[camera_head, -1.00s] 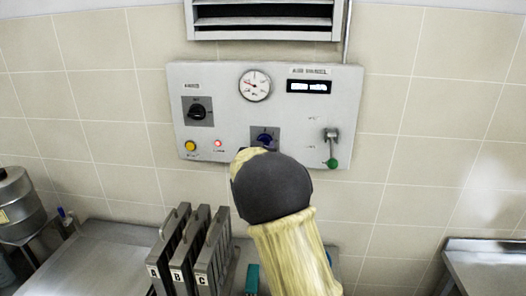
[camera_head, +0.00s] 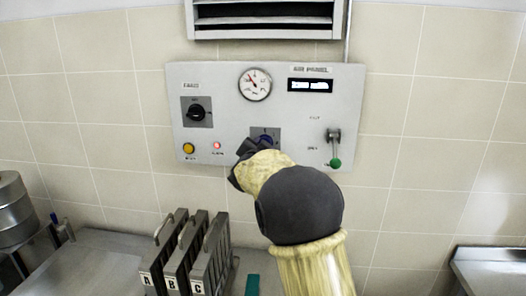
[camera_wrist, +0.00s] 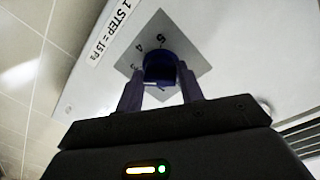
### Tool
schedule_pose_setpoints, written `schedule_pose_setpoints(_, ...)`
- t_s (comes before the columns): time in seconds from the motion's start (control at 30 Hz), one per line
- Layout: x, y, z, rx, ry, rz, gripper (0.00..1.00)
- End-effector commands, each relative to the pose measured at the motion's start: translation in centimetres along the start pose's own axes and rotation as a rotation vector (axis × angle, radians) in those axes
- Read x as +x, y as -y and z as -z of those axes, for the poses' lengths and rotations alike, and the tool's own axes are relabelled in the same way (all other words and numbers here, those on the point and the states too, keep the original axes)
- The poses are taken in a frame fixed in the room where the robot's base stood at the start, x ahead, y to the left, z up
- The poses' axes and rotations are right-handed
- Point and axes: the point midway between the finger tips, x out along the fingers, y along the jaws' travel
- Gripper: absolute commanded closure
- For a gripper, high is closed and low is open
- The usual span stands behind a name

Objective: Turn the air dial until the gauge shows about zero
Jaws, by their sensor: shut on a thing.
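The air dial is a dark blue knob (camera_wrist: 160,68) on a grey square plate (camera_wrist: 190,38) with numbers around it, in the wrist view. My gripper (camera_wrist: 160,88) is shut on it, one finger on each side. In the head view the dial (camera_head: 265,138) sits at the panel's lower middle, partly hidden by my gripper (camera_head: 252,149). The round white gauge (camera_head: 255,84) is above it; its needle points to the upper left, and its numbers are too small to read. A label reading "1 STEP = 15 Pa" (camera_wrist: 108,32) is beside the plate.
The grey panel (camera_head: 225,110) also has a black rotary switch (camera_head: 196,113), a yellow button (camera_head: 188,148), a lit red lamp (camera_head: 217,146), a digital display (camera_head: 310,86) and a green-tipped lever (camera_head: 334,150). Upright holders marked A, B, C (camera_head: 188,262) stand below on the counter.

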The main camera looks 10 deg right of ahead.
Motion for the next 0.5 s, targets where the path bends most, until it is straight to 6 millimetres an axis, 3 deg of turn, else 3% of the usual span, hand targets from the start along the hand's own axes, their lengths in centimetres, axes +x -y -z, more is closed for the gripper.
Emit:
schedule_pose_setpoints(0.37,-0.02,0.1,0.1,0.009,0.0,0.002,0.85)
schedule_pose_setpoints(0.4,-0.02,0.11,0.1,0.008,0.0,0.002,0.59)
schedule_pose_setpoints(0.5,-0.01,0.09,0.09,0.008,0.0,0.001,0.42)
